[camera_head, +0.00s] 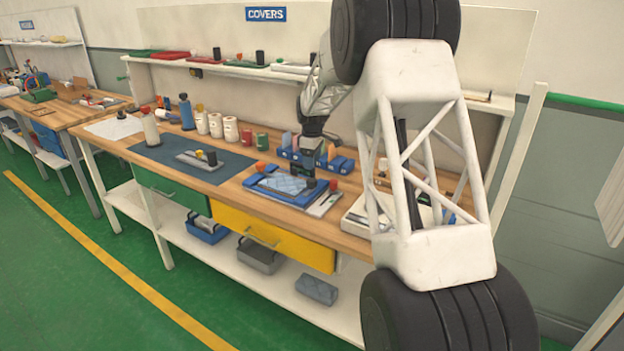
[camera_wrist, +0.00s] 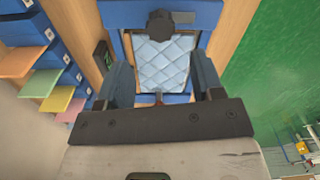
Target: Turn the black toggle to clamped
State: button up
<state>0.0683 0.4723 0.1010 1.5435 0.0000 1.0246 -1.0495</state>
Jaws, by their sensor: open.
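A light blue quilted pad (camera_head: 283,184) lies in a blue tray (camera_head: 262,193) on the wooden bench. In the wrist view the quilted pad (camera_wrist: 163,65) shows in the blue frame (camera_wrist: 120,14). A black toggle (camera_wrist: 160,24) stands at the frame's far edge in that view; in the head view a black knob (camera_head: 311,183) shows at the tray's right side. I cannot tell its setting. My gripper (camera_wrist: 161,72) is open and empty above the pad, its fingers apart on either side. The toggle is beyond the fingertips. A small red part shows low between the fingers.
Blue bins with coloured dividers (camera_wrist: 30,45) stand close beside the gripper. A shelf (camera_head: 230,70) runs along the back.

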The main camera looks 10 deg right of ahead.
aim_at(312, 180)
jog(key=shift+f, duration=3.85)
jog(key=c, duration=0.9)
